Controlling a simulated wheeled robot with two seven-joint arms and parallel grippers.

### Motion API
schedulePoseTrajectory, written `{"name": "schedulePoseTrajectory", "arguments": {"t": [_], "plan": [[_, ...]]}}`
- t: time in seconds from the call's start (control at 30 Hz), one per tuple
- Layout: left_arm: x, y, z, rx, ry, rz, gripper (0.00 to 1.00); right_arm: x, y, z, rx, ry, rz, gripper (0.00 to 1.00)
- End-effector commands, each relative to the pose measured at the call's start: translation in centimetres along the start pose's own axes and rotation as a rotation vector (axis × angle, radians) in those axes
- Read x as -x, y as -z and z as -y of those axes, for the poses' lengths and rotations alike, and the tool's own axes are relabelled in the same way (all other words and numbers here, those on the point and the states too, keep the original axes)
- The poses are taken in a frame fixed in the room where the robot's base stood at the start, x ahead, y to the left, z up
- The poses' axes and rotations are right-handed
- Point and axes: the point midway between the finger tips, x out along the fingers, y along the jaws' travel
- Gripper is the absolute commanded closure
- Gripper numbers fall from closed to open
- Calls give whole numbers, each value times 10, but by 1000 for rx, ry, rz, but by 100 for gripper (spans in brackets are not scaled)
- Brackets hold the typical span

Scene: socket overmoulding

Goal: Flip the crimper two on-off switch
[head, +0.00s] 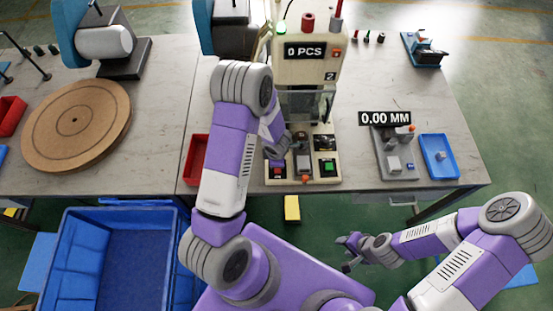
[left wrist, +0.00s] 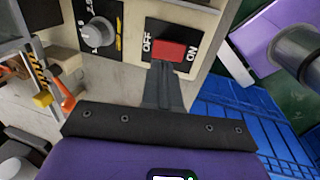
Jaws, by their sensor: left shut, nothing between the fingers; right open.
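Crimper two (head: 312,72), the machine marked 2 with a "0 PCS" display, stands at the middle of the table. In the left wrist view its red on-off switch (left wrist: 173,50) sits on a black plate, with OFF at its left and ON at its right. Which side is pressed in I cannot tell. My left gripper (left wrist: 162,72) is shut and empty, its tips right at the lower edge of the switch plate; contact is unclear. In the head view this gripper (head: 284,148) is over the crimper's base. My right gripper (head: 344,253) is open and empty, in front of the table.
A grey knob (left wrist: 98,33) is beside the switch. A red bin (head: 195,158) stands left of the crimper. A measuring device (head: 393,150) and a blue tray (head: 440,158) are to the right. Large blue crates (head: 125,225) stand below the table edge.

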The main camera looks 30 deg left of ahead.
Motion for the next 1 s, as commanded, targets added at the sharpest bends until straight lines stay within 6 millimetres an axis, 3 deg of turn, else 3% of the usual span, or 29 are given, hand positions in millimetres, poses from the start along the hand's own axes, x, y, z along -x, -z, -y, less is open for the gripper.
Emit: {"name": "schedulePoseTrajectory", "arguments": {"t": [0.03,0.1,0.3,1.0], "plan": [[-14,0,1,1,2,-1,100,-8,0,-3,0,0,0,57],[-23,0,1,0,0,-1,100,-12,0,-4,0,0,0,57],[-38,0,0,0,-1,0,100,-17,1,-6,0,0,0,57],[-45,1,0,-1,2,0,100,-18,1,-7,0,0,0,57]]}}
